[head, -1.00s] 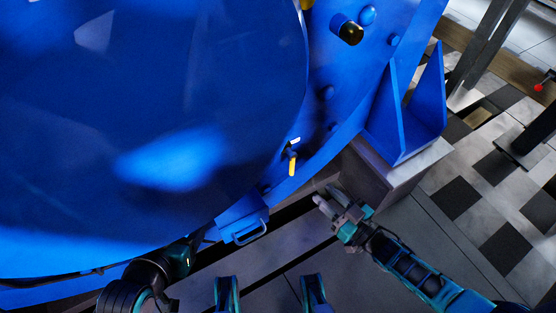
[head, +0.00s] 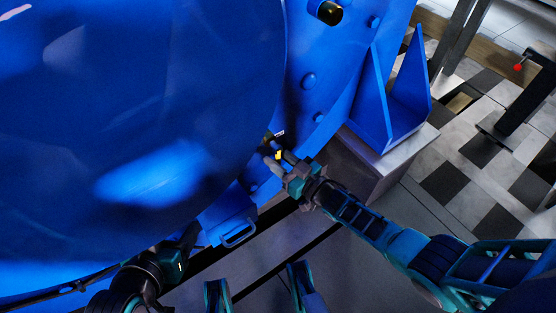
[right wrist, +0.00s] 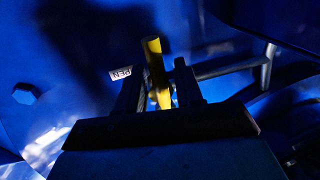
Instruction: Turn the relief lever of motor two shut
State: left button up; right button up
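The relief lever (head: 278,155) is a short yellow handle low on the big blue motor housing (head: 150,110). In the right wrist view the yellow lever (right wrist: 154,65) stands up between the two dark fingers. My right gripper (head: 273,152) is at the lever, with its fingers on either side. It also shows in the right wrist view (right wrist: 160,82), where the fingers look apart with narrow gaps beside the lever; firm contact cannot be made out. My left gripper (head: 188,240) is at the lower left below the housing, dark and partly hidden, so its fingers are unclear.
A small white label (right wrist: 121,73) sits left of the lever. A blue bracket with a handle (head: 238,233) is below the housing. A blue angled support (head: 385,120) on a grey block (head: 405,155) stands to the right.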

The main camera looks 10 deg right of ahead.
jog(key=shift+w, duration=0.1)
jog(key=shift+c, duration=0.5)
grip_shut()
